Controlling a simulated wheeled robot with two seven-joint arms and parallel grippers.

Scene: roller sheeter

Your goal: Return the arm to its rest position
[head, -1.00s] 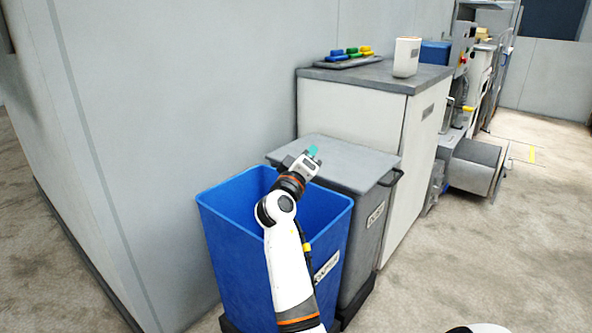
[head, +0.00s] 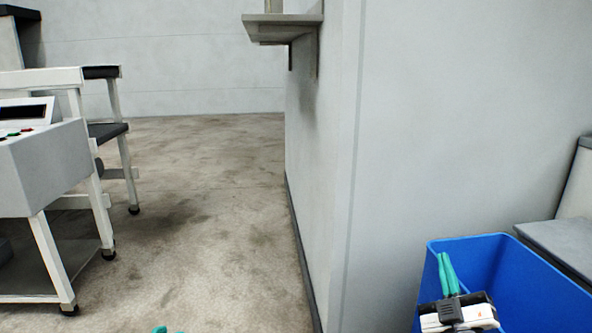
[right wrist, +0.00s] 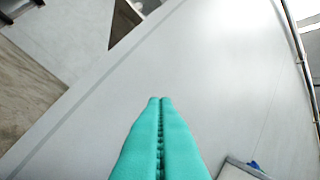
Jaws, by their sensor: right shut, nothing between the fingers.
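My right gripper (head: 445,258) is at the lower right of the head view, in front of the blue bin's near left corner in the picture. Its teal fingers are together and hold nothing. In the right wrist view the same fingers (right wrist: 161,102) lie side by side, pointing towards a pale wall. Only small teal tips of my left gripper (head: 167,330) show at the bottom edge of the head view, so its opening is hidden.
The blue bin (head: 520,290) stands against the grey wall (head: 450,120), beside a grey lid (head: 565,245). A wall shelf (head: 283,28) juts out above the floor. A white wheeled machine (head: 50,165) stands at left. The floor (head: 210,220) between is clear.

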